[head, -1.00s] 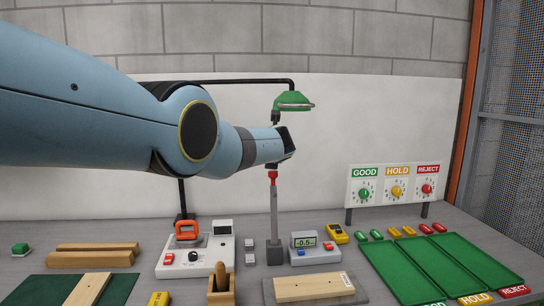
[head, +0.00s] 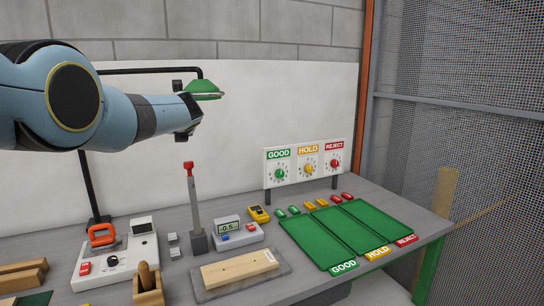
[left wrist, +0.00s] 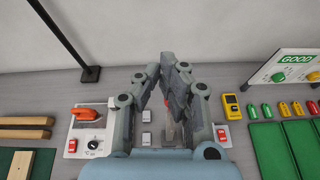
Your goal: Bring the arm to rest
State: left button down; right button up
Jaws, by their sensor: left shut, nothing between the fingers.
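My blue left arm comes in from the left in the head view, raised above the bench in front of the white wall panel. Its dark left gripper (head: 189,115) is above the bench, close to the green lamp shade (head: 204,88) in the picture. In the left wrist view the grey fingers of the left gripper (left wrist: 176,66) come together at their tips with nothing held. They partly hide the bench things behind them. My right gripper is in neither view.
The bench holds a soldering unit (head: 115,258), a red-topped post (head: 194,212), a meter (head: 236,233), a wooden board (head: 236,270) on a grey plate, and green trays (head: 316,241). A GOOD/HOLD/REJECT dial panel (head: 307,163) stands behind. Mesh fencing (head: 470,130) is at right.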

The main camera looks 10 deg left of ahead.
pick_arm(q)
jog(key=s+a+f+n+g, duration=0.2)
jog(key=s+a+f+n, duration=0.1)
jog(key=s+f+n, duration=0.8)
jog(key=s+d+f+n+g+h, duration=0.1)
jog(key=s+f+n+g, duration=0.2)
jog(key=s+f+n, duration=0.75)
jog(key=s+d+r+n+g+h, duration=0.1)
jog(key=s+d+n+g+h, duration=0.25)
jog(key=s, duration=1.55)
jog(key=s+d+r+n+t+h, duration=0.15)
jog(key=s+d+n, duration=0.45)
jog(key=s, duration=1.3)
notch_tip(320, 180, down, 39)
jog(key=s+a+m+g+b, duration=0.1)
jog(key=s+a+g+b, duration=0.1)
jog(key=b, duration=1.1)
jog(key=s+f+b, duration=0.3)
jog(key=s+f, duration=0.3)
jog(key=f, duration=0.3)
jog(key=s+f+g+b, duration=0.1)
jog(key=s+f+b, duration=0.3)
jog(key=f, duration=0.6)
jog(key=s+f+b, duration=0.4)
jog(key=s+f, duration=0.4)
jog(key=f, duration=0.1)
jog(key=shift+s+a+f+g, duration=0.25)
jog(key=shift+s+a+g, duration=0.05)
jog(key=shift+s, duration=0.1)
